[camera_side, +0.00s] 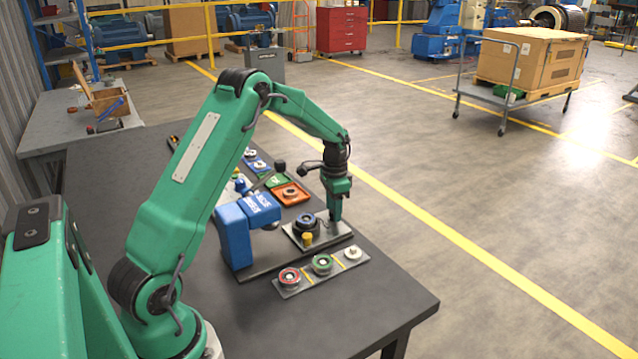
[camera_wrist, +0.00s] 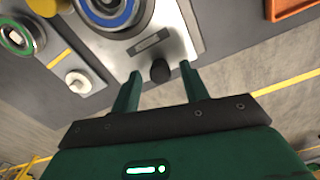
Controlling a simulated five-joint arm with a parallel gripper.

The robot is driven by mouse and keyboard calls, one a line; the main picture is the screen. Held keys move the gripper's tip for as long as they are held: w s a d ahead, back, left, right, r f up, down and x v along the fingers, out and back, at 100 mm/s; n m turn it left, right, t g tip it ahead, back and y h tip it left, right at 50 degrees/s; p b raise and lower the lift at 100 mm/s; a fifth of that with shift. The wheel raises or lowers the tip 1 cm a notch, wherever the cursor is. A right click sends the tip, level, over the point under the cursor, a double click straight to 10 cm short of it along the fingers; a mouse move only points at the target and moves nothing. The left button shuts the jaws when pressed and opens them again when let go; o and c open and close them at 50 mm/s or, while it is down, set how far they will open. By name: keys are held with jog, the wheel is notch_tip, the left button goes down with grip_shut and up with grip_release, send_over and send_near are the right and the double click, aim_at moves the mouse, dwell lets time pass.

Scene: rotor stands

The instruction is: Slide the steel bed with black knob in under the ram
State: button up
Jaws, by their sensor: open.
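The steel bed (camera_side: 334,233) lies flat on the dark base plate of the blue press, out to the right of the press head in the side view. A dark, blue-ringed rotor (camera_side: 305,224) sits on it, with a small brass-yellow piece (camera_side: 307,239) beside it. The blue press (camera_side: 236,232) carries the ram (camera_side: 271,226) under its head. My gripper (camera_side: 335,217) points down at the bed's far right edge. In the wrist view the black knob (camera_wrist: 160,71) on the bed (camera_wrist: 186,38) shows between the two open fingers (camera_wrist: 160,75), with gaps at both sides.
A grey strip (camera_side: 306,281) with red, green and white-topped pieces lies in front of the press. Orange (camera_side: 301,200), green and blue trays stand behind it. The press lever with its black ball (camera_side: 280,165) rises left of my gripper. The table's front right is clear.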

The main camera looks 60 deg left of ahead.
aim_at(299, 220)
jog(key=shift+c, duration=0.3)
grip_shut()
jog(key=shift+s, duration=5.55)
jog(key=shift+o, duration=0.3)
grip_release()
jog(key=shift+r, duration=0.1)
